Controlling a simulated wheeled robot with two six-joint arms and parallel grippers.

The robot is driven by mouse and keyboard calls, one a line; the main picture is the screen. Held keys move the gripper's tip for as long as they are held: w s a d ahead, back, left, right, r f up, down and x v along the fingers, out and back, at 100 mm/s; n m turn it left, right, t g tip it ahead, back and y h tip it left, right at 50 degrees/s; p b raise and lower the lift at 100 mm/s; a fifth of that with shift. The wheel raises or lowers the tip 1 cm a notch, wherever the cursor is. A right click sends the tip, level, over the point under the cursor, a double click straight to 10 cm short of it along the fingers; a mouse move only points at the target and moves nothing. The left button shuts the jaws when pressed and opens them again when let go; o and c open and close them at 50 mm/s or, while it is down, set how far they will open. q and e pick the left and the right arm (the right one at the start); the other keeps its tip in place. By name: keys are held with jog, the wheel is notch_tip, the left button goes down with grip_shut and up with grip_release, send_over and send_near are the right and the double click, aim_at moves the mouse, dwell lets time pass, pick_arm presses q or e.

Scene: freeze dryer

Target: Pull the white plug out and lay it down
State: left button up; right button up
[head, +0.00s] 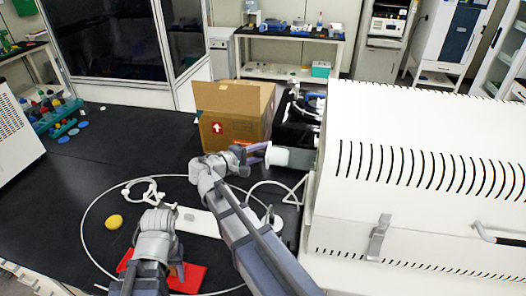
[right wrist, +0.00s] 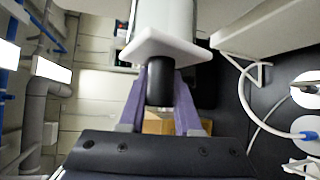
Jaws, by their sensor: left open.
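The white plug (head: 268,154) sits at the outer end of a short pale port on the left side of the big white machine. In the right wrist view, the plug (right wrist: 165,45) shows as a white flange with a black knob (right wrist: 161,84). My right gripper (head: 256,152) is at the plug, with its purple fingers on either side of the knob; whether they press on it is unclear. My left gripper (head: 178,271) is open, low at the front left, over a red object (head: 193,281) and away from the plug.
The white slotted machine (head: 420,150) fills the right side. An open cardboard box (head: 232,115) stands behind the plug. A thin white hose ring, a clamp and a yellow object (head: 114,222) lie on the black bench (head: 50,200). The bench's left part is mostly clear.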

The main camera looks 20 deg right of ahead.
grip_shut()
jog(key=w+a, duration=0.5)
jog(key=a, duration=0.2)
jog(key=shift+w+a, duration=0.35)
dwell(0.7)
